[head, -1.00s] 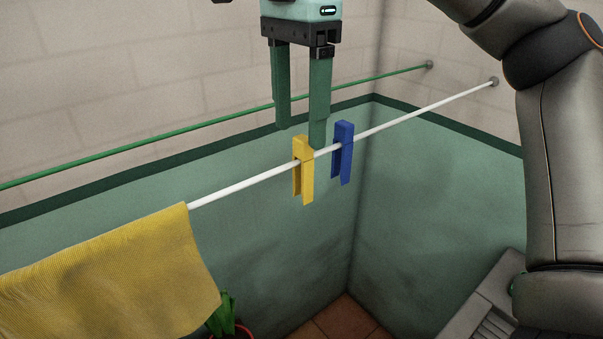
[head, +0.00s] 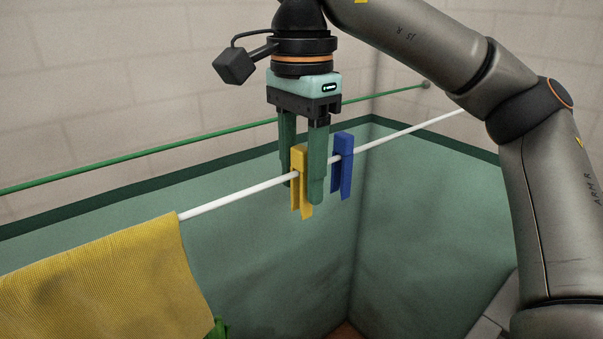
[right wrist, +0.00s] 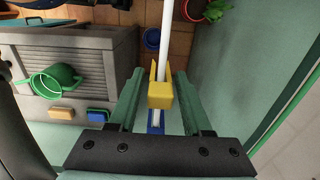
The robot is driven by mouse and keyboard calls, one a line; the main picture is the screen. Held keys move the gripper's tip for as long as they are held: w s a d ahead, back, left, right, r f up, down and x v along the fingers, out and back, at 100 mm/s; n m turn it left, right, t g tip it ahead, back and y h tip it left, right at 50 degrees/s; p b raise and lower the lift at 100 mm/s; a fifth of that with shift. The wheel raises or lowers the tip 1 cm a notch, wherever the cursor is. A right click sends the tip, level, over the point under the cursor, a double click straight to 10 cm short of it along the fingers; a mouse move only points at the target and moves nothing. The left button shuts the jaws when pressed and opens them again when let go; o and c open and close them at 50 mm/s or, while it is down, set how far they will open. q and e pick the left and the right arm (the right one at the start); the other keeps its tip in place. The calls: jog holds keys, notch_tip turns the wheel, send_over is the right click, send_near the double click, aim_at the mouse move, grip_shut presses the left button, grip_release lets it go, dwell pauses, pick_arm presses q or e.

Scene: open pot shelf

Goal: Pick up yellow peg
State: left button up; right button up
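The yellow peg (head: 302,185) is clipped on the white line (head: 235,199) and hangs down. It also shows in the right wrist view (right wrist: 160,95), between the two fingers. My right gripper (head: 303,196) points down with its green fingers on either side of the yellow peg. In the right wrist view the gripper (right wrist: 156,88) is open, with a gap between each finger and the peg. My left gripper is not in view.
A blue peg (head: 342,166) hangs on the white line just right of my right gripper. A yellow cloth (head: 95,285) hangs at left. A green line (head: 150,155) runs behind. A green watering can (right wrist: 52,82) stands on a grey box (right wrist: 95,45) to the left in the wrist view.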

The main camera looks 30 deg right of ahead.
grip_shut()
jog(key=shift+r, duration=0.1)
dwell(0.3)
notch_tip(320, 180, up, 10)
jog(key=p, duration=0.5)
jog(key=shift+f, duration=0.25)
jog(key=shift+r+p, duration=0.7)
jog(key=shift+p, duration=0.25)
jog(key=shift+f, duration=0.1)
